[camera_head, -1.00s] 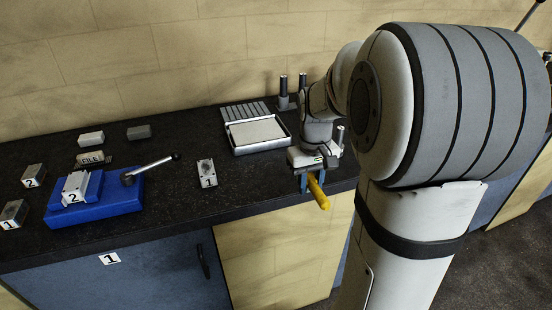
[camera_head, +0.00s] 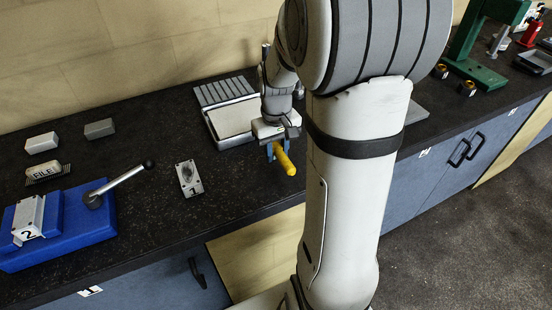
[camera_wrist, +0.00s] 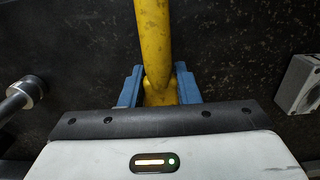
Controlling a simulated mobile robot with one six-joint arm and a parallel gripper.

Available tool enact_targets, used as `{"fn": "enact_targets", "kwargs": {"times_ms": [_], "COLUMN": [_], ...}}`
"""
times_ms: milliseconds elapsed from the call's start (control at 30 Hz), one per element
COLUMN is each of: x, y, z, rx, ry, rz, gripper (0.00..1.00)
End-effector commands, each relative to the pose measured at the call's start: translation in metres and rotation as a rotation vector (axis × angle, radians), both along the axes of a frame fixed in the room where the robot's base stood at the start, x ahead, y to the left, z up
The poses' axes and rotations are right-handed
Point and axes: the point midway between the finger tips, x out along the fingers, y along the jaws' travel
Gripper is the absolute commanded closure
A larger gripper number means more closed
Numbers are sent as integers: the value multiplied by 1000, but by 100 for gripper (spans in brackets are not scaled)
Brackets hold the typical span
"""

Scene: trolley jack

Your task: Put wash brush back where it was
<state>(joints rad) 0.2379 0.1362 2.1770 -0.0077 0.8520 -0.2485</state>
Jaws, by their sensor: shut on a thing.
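My gripper (camera_head: 272,151) is shut on a yellow-handled tool, the wash brush (camera_head: 286,162). In the head view it is over the black worktop, just in front of the grey tray, with the yellow handle pointing toward the front right. In the wrist view my blue fingers (camera_wrist: 159,88) sit on either side of the yellow handle (camera_wrist: 153,35), which runs up out of the picture. The brush's bristle end is hidden. I cannot tell whether the brush touches the worktop.
A grey tray (camera_head: 212,127) with a ribbed back section stands behind my gripper. A blue fixture (camera_head: 75,228) with a lever and a file block (camera_head: 45,172) stand farther left. A green press (camera_head: 470,60) stands far right.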

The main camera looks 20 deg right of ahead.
Motion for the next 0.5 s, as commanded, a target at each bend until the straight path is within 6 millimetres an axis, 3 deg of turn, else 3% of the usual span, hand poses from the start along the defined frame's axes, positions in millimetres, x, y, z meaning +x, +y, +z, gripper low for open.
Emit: {"fn": "enact_targets", "kwargs": {"times_ms": [333,500], "x": [-2,-1], "y": [-5,-6], "z": [-41,-46], "rx": [1,0], "ry": [2,-2], "rz": [-13,-15], "gripper": [100,100]}}
